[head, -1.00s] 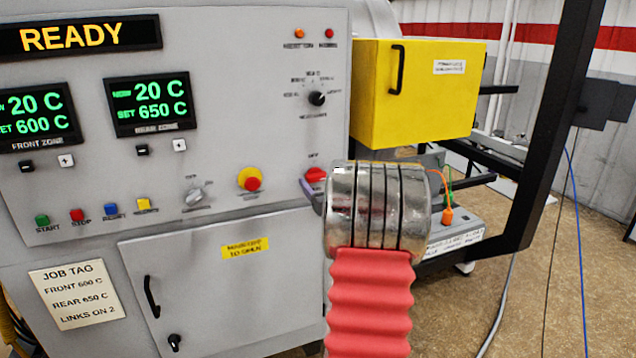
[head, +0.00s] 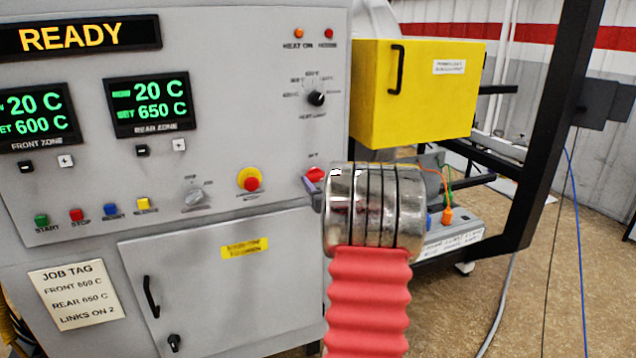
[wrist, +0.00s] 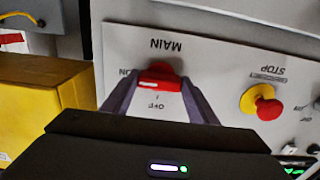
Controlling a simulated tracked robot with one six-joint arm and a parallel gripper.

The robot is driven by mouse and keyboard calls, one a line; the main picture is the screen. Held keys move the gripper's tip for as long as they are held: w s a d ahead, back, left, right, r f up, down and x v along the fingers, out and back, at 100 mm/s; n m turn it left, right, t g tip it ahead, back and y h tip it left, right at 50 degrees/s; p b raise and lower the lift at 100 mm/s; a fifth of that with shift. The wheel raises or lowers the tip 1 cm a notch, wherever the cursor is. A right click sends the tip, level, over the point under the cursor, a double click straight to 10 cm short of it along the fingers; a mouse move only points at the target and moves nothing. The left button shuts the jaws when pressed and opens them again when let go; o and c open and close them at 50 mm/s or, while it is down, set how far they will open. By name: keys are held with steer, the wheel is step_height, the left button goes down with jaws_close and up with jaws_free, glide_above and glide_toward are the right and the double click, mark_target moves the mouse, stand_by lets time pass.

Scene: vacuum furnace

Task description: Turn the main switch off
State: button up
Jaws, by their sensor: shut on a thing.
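The main switch is a red handle (head: 315,173) at the lower right of the grey control panel, partly hidden by my wrist in the head view. In the wrist view the red handle (wrist: 160,79) sits on a white plate, under an upside-down MAIN label, with OFF and part of ON readable. My gripper (wrist: 158,86) has its two purple fingers on either side of the handle, shut on it. In the head view only a bit of one finger shows beside the handle, which looks slightly tilted.
A red and yellow stop button (head: 250,180) and a grey selector knob (head: 195,194) are to the left on the panel. A yellow box (head: 415,95) stands to the right, with a black frame post (head: 550,130) beyond it.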

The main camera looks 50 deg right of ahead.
steer(key=shift+a, duration=0.25)
steer(key=shift+c, duration=0.2)
steer(key=shift+d, duration=0.1)
steer(key=shift+w+n, duration=0.1)
steer(key=shift+n, duration=0.2)
steer(key=n, duration=0.8)
steer(key=shift+r, duration=0.1)
steer(key=n, duration=0.5)
steer(key=shift+w, duration=0.1)
steer(key=shift+n, duration=2.3)
